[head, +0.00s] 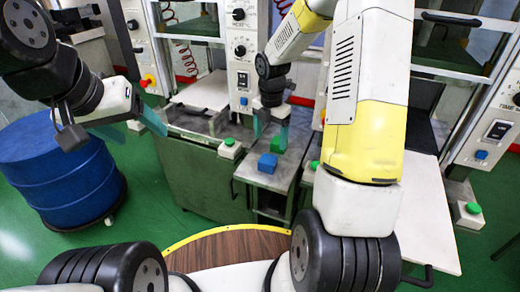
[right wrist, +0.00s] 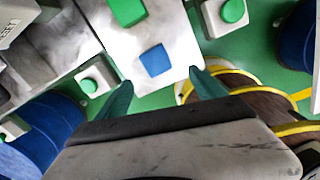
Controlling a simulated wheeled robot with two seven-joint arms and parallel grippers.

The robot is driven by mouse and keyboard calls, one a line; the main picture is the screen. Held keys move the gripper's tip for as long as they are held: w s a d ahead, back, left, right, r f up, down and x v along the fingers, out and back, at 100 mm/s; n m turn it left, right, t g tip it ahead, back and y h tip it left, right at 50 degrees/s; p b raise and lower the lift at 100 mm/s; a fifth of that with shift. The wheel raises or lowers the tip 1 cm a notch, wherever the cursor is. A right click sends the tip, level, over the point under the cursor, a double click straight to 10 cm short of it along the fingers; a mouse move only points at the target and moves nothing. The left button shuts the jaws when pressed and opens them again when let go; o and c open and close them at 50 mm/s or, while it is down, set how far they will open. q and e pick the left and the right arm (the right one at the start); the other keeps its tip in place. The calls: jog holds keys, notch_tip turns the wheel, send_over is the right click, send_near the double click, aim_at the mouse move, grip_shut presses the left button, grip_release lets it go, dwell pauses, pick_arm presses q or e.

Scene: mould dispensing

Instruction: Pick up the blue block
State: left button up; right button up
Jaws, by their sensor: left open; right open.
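The blue block (head: 267,162) lies on the grey metal table (head: 247,172) near its front end. In the right wrist view the blue block (right wrist: 155,60) shows ahead of and between the teal fingertips, with nothing covering it. My right gripper (head: 270,130) is open and empty, above the table and behind the blue block in the head view; its fingers also show in the right wrist view (right wrist: 162,92). My left gripper (head: 132,126) is open and empty, far to the left, above the floor near the blue drum.
A green block (head: 279,146) lies just behind the blue block, apart from it. White boxes with green buttons (head: 229,148) flank the table. A blue drum (head: 58,170) stands at the left. Machines (head: 240,60) rise behind. Green floor is open at the front left.

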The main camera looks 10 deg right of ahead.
aim_at(268, 159)
jog(key=f+n, duration=0.1)
jog(key=f, duration=0.1)
jog(key=w+f+n, duration=0.1)
jog(key=f+n, duration=0.1)
jog(key=f, duration=0.1)
jog(key=shift+w+a+g, duration=0.1)
jog(key=shift+w+g, duration=0.05)
jog(key=shift+g, duration=0.15)
notch_tip(268, 159, down, 8)
jog(key=shift+r, duration=0.25)
jog(key=shift+w, duration=0.1)
grip_shut()
